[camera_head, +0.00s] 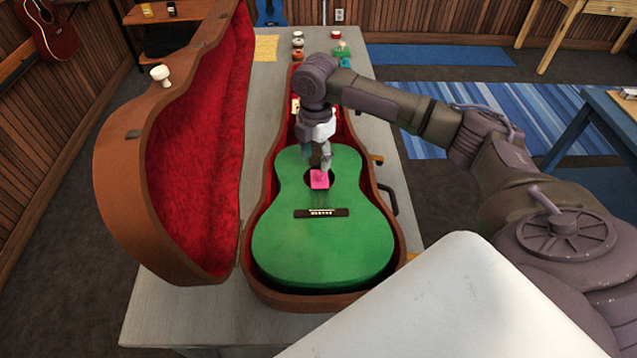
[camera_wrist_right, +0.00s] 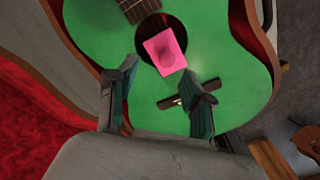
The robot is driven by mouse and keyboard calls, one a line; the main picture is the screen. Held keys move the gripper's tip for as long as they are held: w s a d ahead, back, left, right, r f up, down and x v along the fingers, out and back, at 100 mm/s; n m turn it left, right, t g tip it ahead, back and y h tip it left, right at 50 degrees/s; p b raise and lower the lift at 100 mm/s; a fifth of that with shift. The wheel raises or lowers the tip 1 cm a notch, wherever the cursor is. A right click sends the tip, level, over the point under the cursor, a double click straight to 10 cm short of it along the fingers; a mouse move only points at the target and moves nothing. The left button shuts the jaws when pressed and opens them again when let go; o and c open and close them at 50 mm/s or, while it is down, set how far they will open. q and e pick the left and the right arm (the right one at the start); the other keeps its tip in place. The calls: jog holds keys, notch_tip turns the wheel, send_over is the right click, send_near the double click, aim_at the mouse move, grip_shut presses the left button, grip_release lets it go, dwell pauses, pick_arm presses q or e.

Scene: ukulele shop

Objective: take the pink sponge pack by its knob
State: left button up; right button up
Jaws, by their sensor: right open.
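The pink sponge pack (camera_head: 319,180) lies on the green guitar (camera_head: 325,240), at its sound hole. In the right wrist view the pack (camera_wrist_right: 165,52) is a pink square with a darker rounded spot on its face, which looks like the knob. My right gripper (camera_head: 317,160) points down just behind and over the pack. In the wrist view its two fingers (camera_wrist_right: 170,84) are spread with nothing between them, and the pack shows beyond the fingertips. I cannot tell the exact gap. My left gripper is not in view.
The guitar lies in an open brown case (camera_head: 262,285) on a grey table (camera_head: 180,305). The red-lined lid (camera_head: 205,150) stands up on the left. Small rolls (camera_head: 298,43), a yellow cloth (camera_head: 265,48) and teal items (camera_head: 342,52) sit at the back.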

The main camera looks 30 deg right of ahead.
aim_at(320, 172)
jog(key=shift+s+d+f+p, duration=0.15)
jog(key=shift+s+f+p, duration=0.2)
jog(key=shift+f+p, duration=0.4)
notch_tip(320, 172, down, 3)
jog(key=shift+s+d+r+p, duration=0.1)
jog(key=shift+s+r+p, duration=0.1)
jog(key=shift+p, duration=0.25)
jog(key=shift+f, duration=0.35)
jog(key=shift+w+f, duration=0.15)
jog(key=shift+f, duration=0.05)
jog(key=c, duration=0.8)
grip_shut()
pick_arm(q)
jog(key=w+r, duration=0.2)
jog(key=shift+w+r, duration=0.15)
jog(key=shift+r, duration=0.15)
